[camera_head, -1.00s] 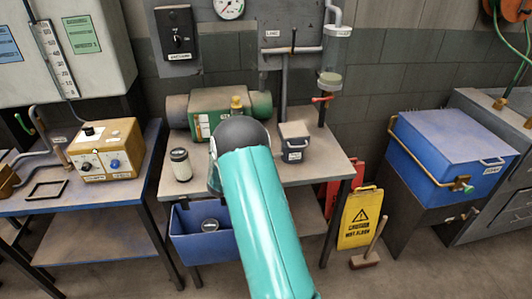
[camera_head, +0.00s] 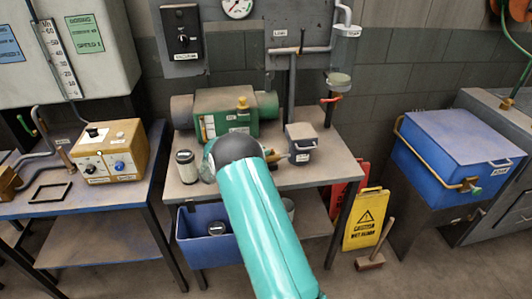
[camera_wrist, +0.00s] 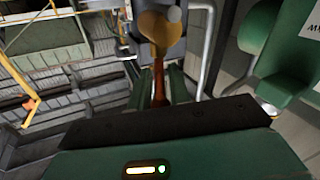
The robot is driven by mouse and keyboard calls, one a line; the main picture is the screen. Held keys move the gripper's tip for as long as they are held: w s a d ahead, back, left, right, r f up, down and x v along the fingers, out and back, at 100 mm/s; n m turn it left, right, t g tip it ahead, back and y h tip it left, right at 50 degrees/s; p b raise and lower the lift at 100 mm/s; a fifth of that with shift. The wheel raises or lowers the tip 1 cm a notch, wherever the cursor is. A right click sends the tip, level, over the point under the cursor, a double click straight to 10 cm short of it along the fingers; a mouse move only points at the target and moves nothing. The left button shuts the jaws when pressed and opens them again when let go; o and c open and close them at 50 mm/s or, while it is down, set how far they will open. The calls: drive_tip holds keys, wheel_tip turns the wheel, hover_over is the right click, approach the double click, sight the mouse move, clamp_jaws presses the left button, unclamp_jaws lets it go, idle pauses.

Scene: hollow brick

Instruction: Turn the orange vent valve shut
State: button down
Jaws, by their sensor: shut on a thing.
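In the wrist view an amber-orange piece (camera_wrist: 157,38) with a rounded, wide head and a narrow reddish stem stands between the fingers. It looks like the handle of the orange vent valve. My gripper (camera_wrist: 160,88) is shut on its stem, with a green finger on each side. A small red-orange handle (camera_head: 331,99) on the pipe at the back right of the bench is clear of my arm.
The middle bench (camera_head: 330,172) carries a green machine (camera_head: 222,112) with a yellow knob, a dark jar (camera_head: 186,167) and a grey lidded box (camera_head: 301,144). A blue bin (camera_head: 190,243) is below. A yellow floor sign (camera_head: 363,220) and a blue chest (camera_head: 455,150) stand right.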

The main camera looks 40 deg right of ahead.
drive_tip(key=shift+w+d+m+g, duration=0.15)
drive_tip(key=shift+w+m+g, duration=0.15)
drive_tip(key=shift+m+g, duration=0.6)
drive_tip(key=shift+g, duration=0.3)
drive_tip(key=c, duration=1.5)
unclamp_jaws()
drive_tip(key=w+a, duration=0.2)
drive_tip(key=a, duration=1)
drive_tip(key=shift+w, duration=0.2)
drive_tip(key=shift+c, duration=0.3)
